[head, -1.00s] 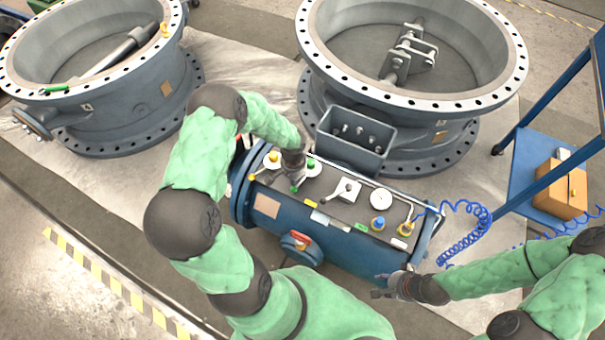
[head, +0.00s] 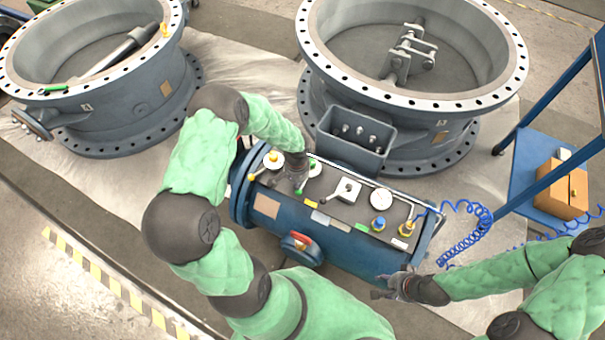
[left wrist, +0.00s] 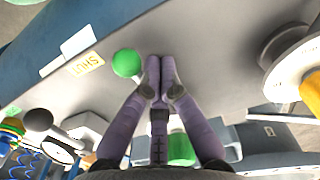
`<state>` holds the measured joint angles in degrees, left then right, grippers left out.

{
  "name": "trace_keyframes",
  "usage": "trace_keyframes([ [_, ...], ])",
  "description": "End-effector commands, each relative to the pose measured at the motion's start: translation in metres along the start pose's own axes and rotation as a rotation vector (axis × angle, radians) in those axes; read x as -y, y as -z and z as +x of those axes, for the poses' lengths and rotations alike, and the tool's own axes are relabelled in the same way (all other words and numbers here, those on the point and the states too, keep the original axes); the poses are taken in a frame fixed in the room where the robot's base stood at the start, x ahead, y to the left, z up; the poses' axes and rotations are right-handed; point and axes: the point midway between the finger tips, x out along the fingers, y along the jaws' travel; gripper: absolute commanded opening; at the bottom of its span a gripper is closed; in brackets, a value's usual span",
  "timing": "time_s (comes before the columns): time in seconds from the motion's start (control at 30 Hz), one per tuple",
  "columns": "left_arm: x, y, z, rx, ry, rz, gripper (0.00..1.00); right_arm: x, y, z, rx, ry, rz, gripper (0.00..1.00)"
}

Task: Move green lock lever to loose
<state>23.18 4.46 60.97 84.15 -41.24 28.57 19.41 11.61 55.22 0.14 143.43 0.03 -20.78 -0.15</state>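The green lock lever's round green ball (left wrist: 126,62) shows in the left wrist view, just left of my fingertips. A green cap (left wrist: 181,150) shows lower down, partly behind my fingers. In the head view a green ball (head: 299,191) sits below my left gripper (head: 293,182), and a white disc with a green cap (head: 313,166) is to its right. In the left wrist view the fingers of my left gripper (left wrist: 162,85) are together beside the ball; any rod between ball and cap is hidden. My right gripper (head: 383,286) is apart from the panel, its fingers spread and empty.
The grey panel on the blue cylinder (head: 338,242) carries a yellow-knobbed lever (head: 273,158), a white box with a handle (head: 346,190), a round gauge (head: 381,199) and a blue knob (head: 379,223). A yellow SHUT label (left wrist: 86,64) lies by the panel edge. Large flanged valves stand behind.

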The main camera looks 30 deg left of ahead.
Motion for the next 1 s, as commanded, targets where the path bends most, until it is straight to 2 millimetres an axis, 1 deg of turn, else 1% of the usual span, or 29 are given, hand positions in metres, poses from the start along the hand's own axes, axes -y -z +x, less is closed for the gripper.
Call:
trace_keyframes([
  [0.3,-0.001,0.0,0.0,0.0,0.0,0.0,0.0,0.0,0.0,0.0,0.0,0.0,0.0,0.4],
  [0.7,-0.013,-0.001,0.0,0.0,0.0,0.001,0.0,-0.002,0.0,0.005,0.0,0.0,0.0,0.4],
  [1.0,-0.014,-0.001,0.0,0.0,0.0,-0.001,0.0,-0.002,0.0,0.004,0.0,0.0,0.0,0.4],
])
